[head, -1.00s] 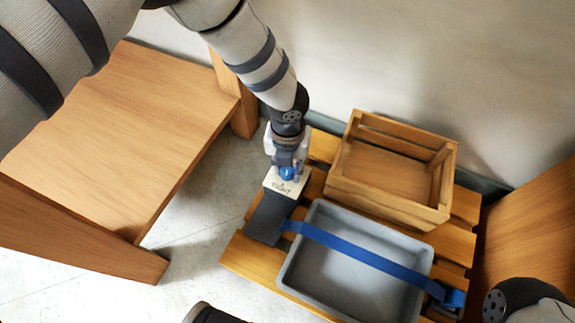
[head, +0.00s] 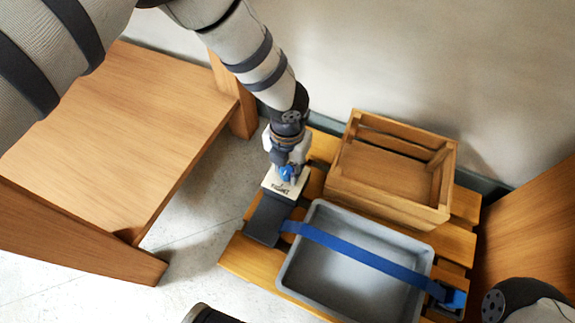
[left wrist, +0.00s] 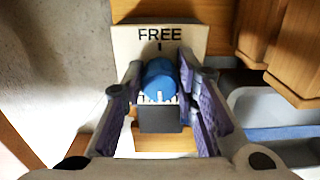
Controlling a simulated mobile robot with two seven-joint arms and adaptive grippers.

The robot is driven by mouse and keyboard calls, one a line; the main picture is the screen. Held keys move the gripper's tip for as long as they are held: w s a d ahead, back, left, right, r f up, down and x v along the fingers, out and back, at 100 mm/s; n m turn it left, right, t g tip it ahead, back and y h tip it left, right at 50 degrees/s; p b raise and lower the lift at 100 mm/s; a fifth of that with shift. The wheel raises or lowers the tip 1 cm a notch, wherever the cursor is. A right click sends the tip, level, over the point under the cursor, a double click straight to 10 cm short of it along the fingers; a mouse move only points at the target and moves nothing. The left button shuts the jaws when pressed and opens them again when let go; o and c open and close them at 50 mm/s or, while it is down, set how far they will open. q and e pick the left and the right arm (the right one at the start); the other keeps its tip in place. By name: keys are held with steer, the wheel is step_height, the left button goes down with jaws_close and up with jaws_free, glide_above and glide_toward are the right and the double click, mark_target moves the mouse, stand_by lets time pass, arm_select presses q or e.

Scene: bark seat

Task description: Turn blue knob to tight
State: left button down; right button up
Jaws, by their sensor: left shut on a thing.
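The blue knob (left wrist: 160,80) sits in front of a pale plate (left wrist: 190,40) marked FREE with a short line below the word, in the left wrist view. In the head view the knob (head: 286,172) shows beneath my left gripper (head: 286,168), with the plate's other label, TIGHT, below it, small and hard to read. My left gripper (left wrist: 163,100) is shut on the knob, one purple-padded finger on each side. A white mark shows at the knob's near edge.
A grey tray (head: 318,295) with a blue strap (head: 360,254) across it lies on a slatted wooden pallet (head: 245,262). A wooden crate (head: 385,211) stands behind the tray. A wooden bench (head: 130,110) is at the left, with bare floor between.

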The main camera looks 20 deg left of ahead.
mark_target(287, 168)
arm_select(q)
steer(key=c, duration=1.3)
jaws_free()
step_height(287, 168, up, 12)
